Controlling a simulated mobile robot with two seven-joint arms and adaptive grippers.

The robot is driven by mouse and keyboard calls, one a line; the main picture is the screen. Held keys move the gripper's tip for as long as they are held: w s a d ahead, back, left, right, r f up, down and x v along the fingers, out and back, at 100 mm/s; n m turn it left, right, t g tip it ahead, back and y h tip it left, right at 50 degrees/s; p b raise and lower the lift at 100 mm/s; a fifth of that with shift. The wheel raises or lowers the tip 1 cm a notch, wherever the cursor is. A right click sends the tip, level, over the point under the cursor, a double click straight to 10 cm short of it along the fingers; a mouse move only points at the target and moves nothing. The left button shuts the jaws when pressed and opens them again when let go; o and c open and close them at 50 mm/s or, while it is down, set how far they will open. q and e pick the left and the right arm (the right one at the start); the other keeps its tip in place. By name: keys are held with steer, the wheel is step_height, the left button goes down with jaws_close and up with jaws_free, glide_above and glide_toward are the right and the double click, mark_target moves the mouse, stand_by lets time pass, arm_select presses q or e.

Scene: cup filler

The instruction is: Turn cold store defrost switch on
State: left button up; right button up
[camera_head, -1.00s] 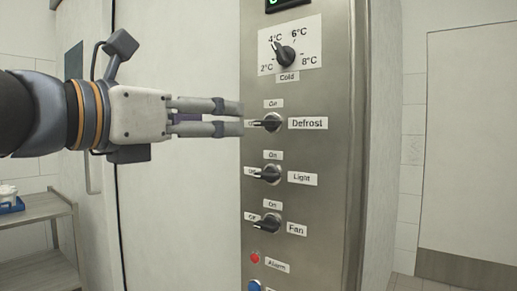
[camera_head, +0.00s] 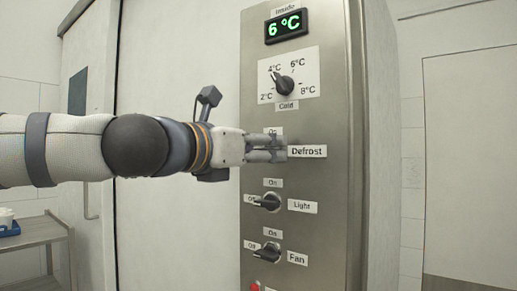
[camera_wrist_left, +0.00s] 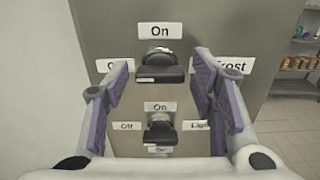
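The defrost switch is a dark rotary knob on the steel panel (camera_head: 335,225). In the head view my left gripper (camera_head: 280,149) covers it, right beside the "Defrost" label (camera_head: 307,151). In the left wrist view the defrost knob (camera_wrist_left: 160,67) shows between the two fingertips, under the "On" label (camera_wrist_left: 160,31). Its white-marked end is at the left, towards the partly hidden "Off" label (camera_wrist_left: 115,65). The left gripper (camera_wrist_left: 162,75) is open, with a finger on each side of the knob and gaps to it. My right gripper is not in view.
Below are the light knob (camera_head: 268,202) and fan knob (camera_head: 267,253), with a red alarm button (camera_head: 256,285) lower. Above are the temperature dial (camera_head: 284,84) and a display (camera_head: 285,26) reading 6 °C. A shelf (camera_head: 35,232) stands at the left.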

arm_select(q)
steer(key=c, duration=0.7)
steer(key=shift+m, duration=0.3)
steer(key=m, duration=0.7)
steer(key=shift+s+d, duration=0.1)
steer(key=shift+d+f+m, duration=0.1)
steer(key=shift+f+m, duration=0.05)
steer(key=shift+m, duration=2.4)
steer(key=shift+f+m, duration=0.1)
steer(key=shift+m, duration=2.45)
